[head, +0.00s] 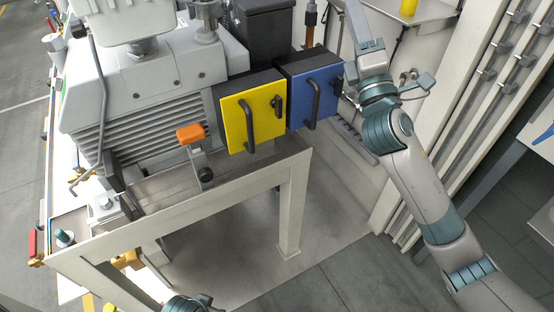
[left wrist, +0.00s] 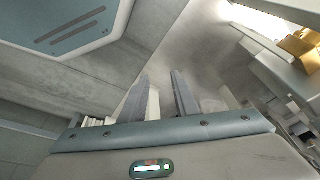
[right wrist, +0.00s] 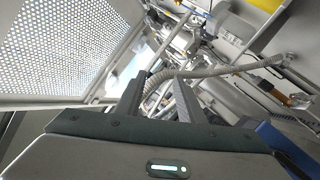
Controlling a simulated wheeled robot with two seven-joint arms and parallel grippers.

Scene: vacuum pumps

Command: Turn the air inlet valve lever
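A lever with an orange grip (head: 190,133) stands on a grey bracket in front of the finned pump housing in the head view. A red handle (head: 33,243) shows at the lower left of the frame. I cannot tell which of these, if either, is the air inlet valve lever. My right gripper is open and empty in the right wrist view (right wrist: 158,82), facing hoses and pipes. In the head view, my right arm reaches up past the blue box. My left gripper is open and empty in the left wrist view (left wrist: 161,82), above the grey floor.
A yellow panel (head: 240,122) and a blue panel (head: 303,104), both with black handles, stand beside the pump (head: 150,90). A pale frame leg (head: 291,210) stands below. A perforated panel (right wrist: 65,45) lies left of my right gripper.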

